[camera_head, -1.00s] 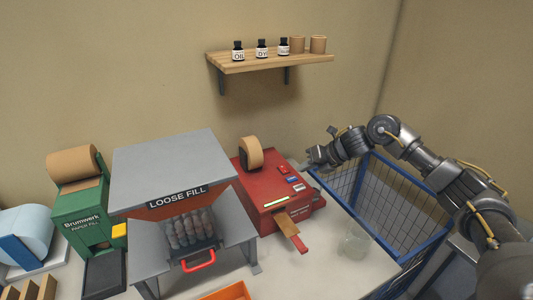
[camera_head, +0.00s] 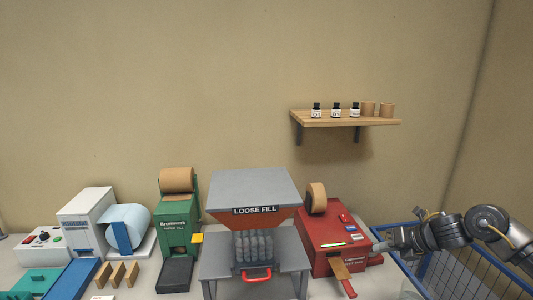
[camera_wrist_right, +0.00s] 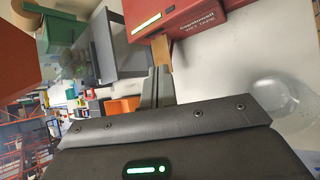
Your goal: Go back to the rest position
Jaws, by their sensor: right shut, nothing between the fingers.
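My right gripper (camera_head: 380,247) comes in from the right in the head view, beside the right side of the red tape machine (camera_head: 325,236). In the right wrist view its narrow fingers (camera_wrist_right: 158,85) are together with nothing between them. The red machine's front and a brown strip coming out of it (camera_wrist_right: 161,50) show just beyond the fingertips. In the head view the same brown strip (camera_head: 341,271) hangs from the machine's front. My left gripper is in no view.
A grey loose fill hopper (camera_head: 253,186) stands left of the red machine, then a green paper fill machine (camera_head: 173,226). A blue wire basket (camera_head: 462,262) is at right, under my arm. A clear round container (camera_wrist_right: 283,97) stands on the table. A wooden shelf (camera_head: 345,118) hangs above.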

